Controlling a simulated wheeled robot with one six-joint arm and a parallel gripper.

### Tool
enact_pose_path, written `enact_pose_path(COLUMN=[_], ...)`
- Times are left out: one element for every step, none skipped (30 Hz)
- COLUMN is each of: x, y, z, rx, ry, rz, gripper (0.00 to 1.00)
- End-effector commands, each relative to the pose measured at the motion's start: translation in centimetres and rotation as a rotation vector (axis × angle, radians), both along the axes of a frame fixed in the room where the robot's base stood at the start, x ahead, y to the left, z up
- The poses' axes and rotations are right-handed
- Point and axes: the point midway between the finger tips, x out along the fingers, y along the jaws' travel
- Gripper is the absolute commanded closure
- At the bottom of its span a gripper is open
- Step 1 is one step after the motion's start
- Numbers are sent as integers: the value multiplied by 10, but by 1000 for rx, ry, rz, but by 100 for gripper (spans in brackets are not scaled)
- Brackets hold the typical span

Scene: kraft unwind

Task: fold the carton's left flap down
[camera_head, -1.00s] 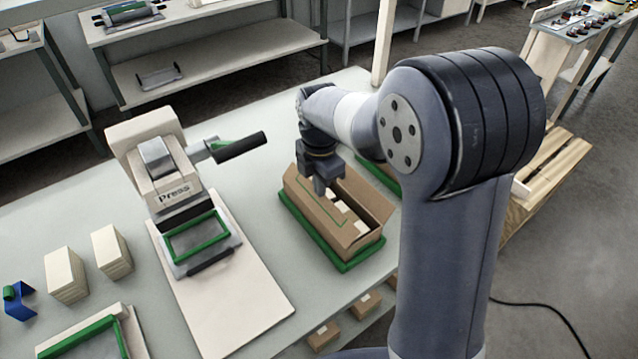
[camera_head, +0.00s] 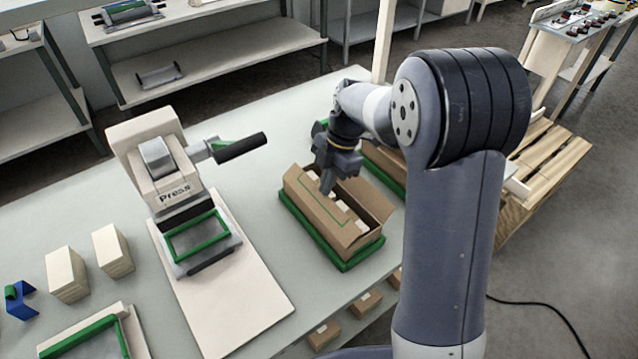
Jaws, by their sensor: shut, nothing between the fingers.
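The open brown carton (camera_head: 352,240) sits in a green-edged tray (camera_head: 345,266) on the right part of the bench. Its left flap (camera_head: 312,206), marked with a thin green outline, slants along the left side of the opening; its exact angle is hard to tell. The right flap (camera_head: 368,198) stands outward. Pale items show inside between the flaps. My gripper (camera_head: 327,188) is shut and empty, pointing down over the carton's far half beside the left flap. I cannot tell whether its tip touches the flap.
A press (camera_head: 165,180) with a dark handle (camera_head: 240,147) stands left of the carton. Two pale stacks (camera_head: 66,275) are farther left. Another brown carton (camera_head: 385,160) stands behind, partly hidden by my arm. Small boxes (camera_head: 325,335) lie below the bench's edge.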

Motion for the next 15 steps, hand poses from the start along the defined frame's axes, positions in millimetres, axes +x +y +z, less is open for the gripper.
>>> enact_pose_path(x=[2,4,5,5,6,7,8,8,9,10,10,11,11,12,12], y=[-4,-5,-7,-8,-9,-11,-12,-12,-14,-14,-15,-16,-17,-17,-17], z=[-5,-7,-9,-11,-12,-14,-16,-17,-19,-20,-22,-23,-24,-25,-26], rx=[34,56,86,108,130,157,177,196,221,241,257,279,295,308,315], ry=[25,40,60,75,89,107,122,135,151,164,175,190,200,210,214], rz=[-5,-7,-6,-5,-5,-4,-5,-4,-3,-4,-3,-2,-2,-2,-1], gripper=[100,100,100,100,100,100,100,100,100,100,100,100,100,100,100])
